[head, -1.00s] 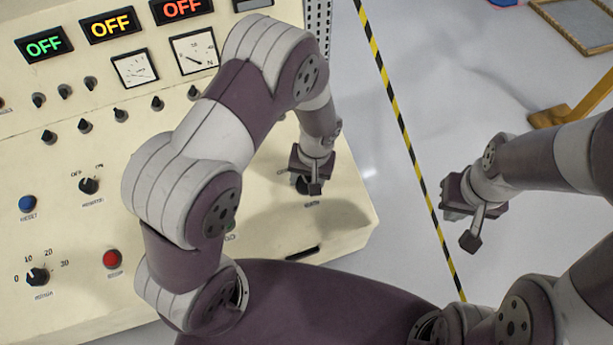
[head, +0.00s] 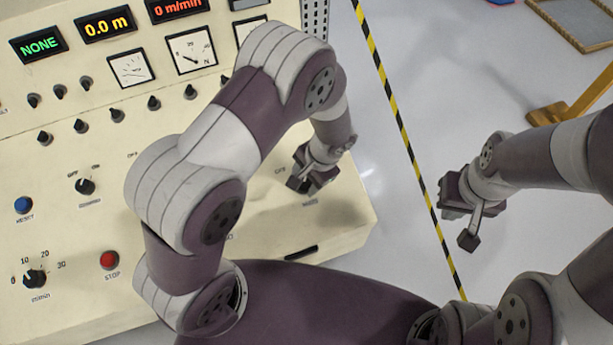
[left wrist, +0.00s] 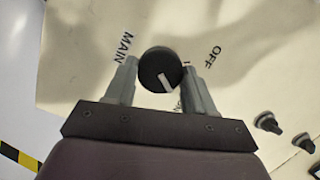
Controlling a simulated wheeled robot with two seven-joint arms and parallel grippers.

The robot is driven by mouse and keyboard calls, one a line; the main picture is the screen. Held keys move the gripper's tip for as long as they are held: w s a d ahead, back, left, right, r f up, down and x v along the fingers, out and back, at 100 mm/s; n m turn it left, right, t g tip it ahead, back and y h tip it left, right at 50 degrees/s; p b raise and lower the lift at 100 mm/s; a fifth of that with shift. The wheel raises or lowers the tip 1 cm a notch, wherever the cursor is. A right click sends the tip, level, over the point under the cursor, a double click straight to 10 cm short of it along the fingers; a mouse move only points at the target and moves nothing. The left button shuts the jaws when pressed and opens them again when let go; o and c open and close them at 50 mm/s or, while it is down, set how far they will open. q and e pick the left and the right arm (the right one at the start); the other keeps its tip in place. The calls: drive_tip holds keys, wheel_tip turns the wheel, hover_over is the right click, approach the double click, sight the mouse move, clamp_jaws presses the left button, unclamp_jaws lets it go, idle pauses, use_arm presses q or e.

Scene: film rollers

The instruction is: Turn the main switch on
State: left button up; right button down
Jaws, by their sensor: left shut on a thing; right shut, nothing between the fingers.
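The main switch (left wrist: 160,70) is a round black knob with a white pointer mark, beside the word MAIN on the cream panel. In the left wrist view it sits between the two fingers of my left gripper (left wrist: 160,88), which is shut on it. The OFF label is readable, and the ON label is partly hidden by a finger. In the head view my left gripper (head: 303,183) is at the panel's lower right and hides the knob. My right gripper (head: 457,215) is shut and empty, away from the panel over the floor.
The control panel (head: 75,240) carries several small knobs, a blue button (head: 23,205) and a red stop button (head: 109,260). Its displays read NONE, 0.0 m (head: 106,25) and 0 m/min. A yellow-black floor stripe (head: 400,125) runs right of the panel, with clear floor around it.

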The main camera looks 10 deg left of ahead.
use_arm(q)
drive_tip(key=shift+w+r, duration=0.1)
drive_tip(key=shift+r, duration=0.05)
idle(0.4)
drive_tip(key=o, duration=1.1)
drive_tip(key=shift+c, duration=0.2)
drive_tip(key=b+v, duration=0.1)
drive_tip(key=v, duration=1.1)
drive_tip(key=shift+r, duration=0.3)
drive_tip(key=shift+d, duration=0.15)
